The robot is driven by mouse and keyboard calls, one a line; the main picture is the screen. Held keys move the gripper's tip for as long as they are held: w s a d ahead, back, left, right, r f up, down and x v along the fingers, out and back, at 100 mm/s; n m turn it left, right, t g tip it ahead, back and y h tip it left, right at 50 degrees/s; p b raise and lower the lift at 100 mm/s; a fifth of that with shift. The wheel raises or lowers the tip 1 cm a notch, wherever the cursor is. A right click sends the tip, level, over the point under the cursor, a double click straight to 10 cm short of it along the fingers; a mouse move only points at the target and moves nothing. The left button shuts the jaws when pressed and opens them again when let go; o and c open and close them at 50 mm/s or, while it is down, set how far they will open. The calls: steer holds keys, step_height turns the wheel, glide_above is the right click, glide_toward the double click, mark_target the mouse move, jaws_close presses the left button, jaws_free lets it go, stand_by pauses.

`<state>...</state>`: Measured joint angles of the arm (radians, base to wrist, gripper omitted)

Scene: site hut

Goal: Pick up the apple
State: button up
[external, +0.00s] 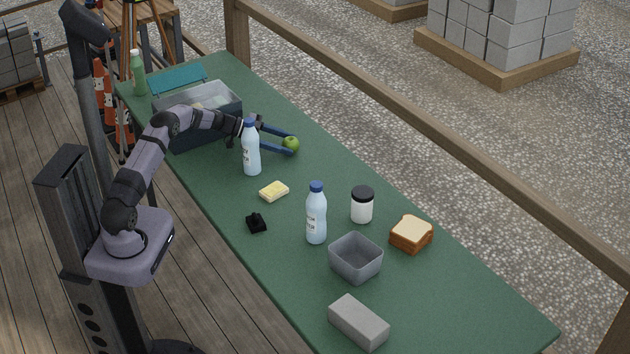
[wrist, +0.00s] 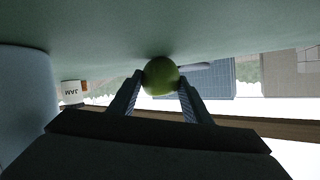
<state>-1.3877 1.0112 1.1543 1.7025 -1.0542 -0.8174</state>
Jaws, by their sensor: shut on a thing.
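The green apple (external: 291,144) is near the far edge of the green table, between the blue fingers of my gripper (external: 292,143). In the wrist view the apple (wrist: 160,76) sits between the two fingertips (wrist: 160,80), with a finger against each side. My gripper is shut on it. I cannot tell whether the apple still touches the tabletop or is slightly above it.
A water bottle (external: 251,150) stands close beside my forearm, and a grey bin (external: 215,92) lies behind it. A sponge (external: 273,191), second bottle (external: 316,215), jar (external: 362,205), bread (external: 411,234) and grey container (external: 355,262) stand nearer. The table (external: 470,300) is clear at front right.

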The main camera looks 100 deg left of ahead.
mark_target(285, 140)
step_height(285, 140, up, 18)
steer(key=p, duration=0.1)
stand_by(0.7)
steer(key=shift+w, duration=0.1)
